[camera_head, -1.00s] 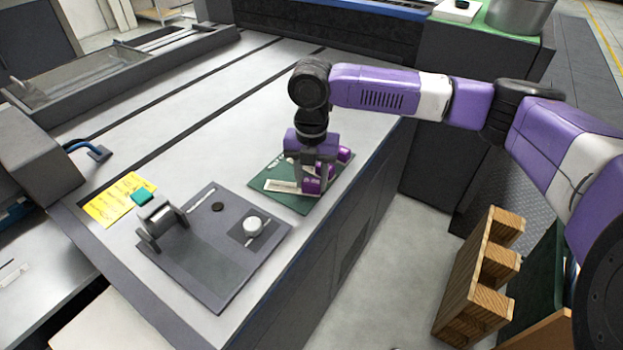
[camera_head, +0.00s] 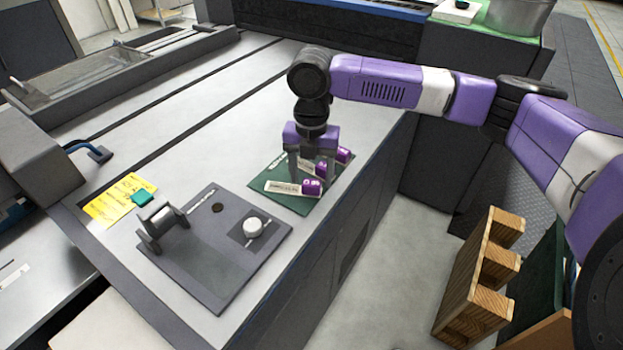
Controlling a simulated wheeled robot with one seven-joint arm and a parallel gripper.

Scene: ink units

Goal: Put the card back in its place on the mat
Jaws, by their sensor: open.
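A dark green mat (camera_head: 292,203) lies near the right edge of the grey bench. A white card (camera_head: 281,187) with dark print lies near the mat's front, its right end at a purple block (camera_head: 311,187). Behind it are a second purple block (camera_head: 321,169) with a pale card (camera_head: 305,166) to its left, partly hidden by my gripper, and a third purple block (camera_head: 344,155). My gripper (camera_head: 312,178) points down over the mat, its fingers apart, behind the front card and block. I see nothing held. I cannot tell the exact fingertip height.
A grey board (camera_head: 205,265) with a roller bracket (camera_head: 160,226) and a white knob (camera_head: 252,227) lies front left of the mat. A yellow note (camera_head: 112,207) carries a teal block (camera_head: 142,196). A wooden rack (camera_head: 478,290) stands on the floor.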

